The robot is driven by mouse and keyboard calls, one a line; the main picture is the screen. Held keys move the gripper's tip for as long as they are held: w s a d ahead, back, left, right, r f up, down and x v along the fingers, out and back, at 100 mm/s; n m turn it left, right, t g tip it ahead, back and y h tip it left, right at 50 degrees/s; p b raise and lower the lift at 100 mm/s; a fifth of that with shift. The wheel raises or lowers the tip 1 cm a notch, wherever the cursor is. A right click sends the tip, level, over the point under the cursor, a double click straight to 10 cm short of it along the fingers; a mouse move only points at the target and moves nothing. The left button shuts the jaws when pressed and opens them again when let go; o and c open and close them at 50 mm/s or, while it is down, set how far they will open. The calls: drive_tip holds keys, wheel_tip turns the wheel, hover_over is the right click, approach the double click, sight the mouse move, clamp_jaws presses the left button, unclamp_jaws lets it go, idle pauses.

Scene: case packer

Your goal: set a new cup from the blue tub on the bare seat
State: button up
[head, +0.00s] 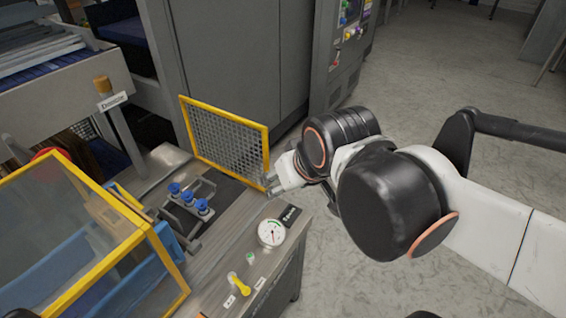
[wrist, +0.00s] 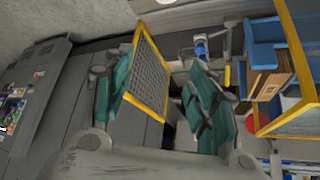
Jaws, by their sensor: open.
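Three blue cups (head: 187,197) stand in a row on a metal bracket on the machine deck in the head view. One blue cup (wrist: 200,47) also shows in the wrist view, beyond my fingers. I cannot make out a bare seat. A blue bin (head: 70,268) lies behind the clear, yellow-framed guard at the left; brown cartons show in it. I cannot tell whether it is the blue tub, and no loose cups show in it. My gripper (head: 271,183) is beside the mesh guard, right of the cups.
A yellow-framed mesh guard (head: 228,138) stands up behind the cups, close to my gripper. A clear guard (head: 75,235) covers the left side. A dial gauge (head: 271,233) and yellow lever (head: 240,286) sit along the front edge. Open floor (head: 430,80) lies to the right.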

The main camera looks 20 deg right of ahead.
drive_tip(key=shift+s+d+f+m, duration=0.15)
drive_tip(key=shift+s+d, duration=0.15)
drive_tip(key=shift+s, duration=0.45)
drive_tip(key=shift+s+d+f+m, duration=0.15)
drive_tip(key=shift+s+d, duration=0.1)
drive_tip(key=shift+s, duration=0.45)
drive_tip(key=shift+r, duration=0.1)
drive_tip(key=shift+c, duration=0.3)
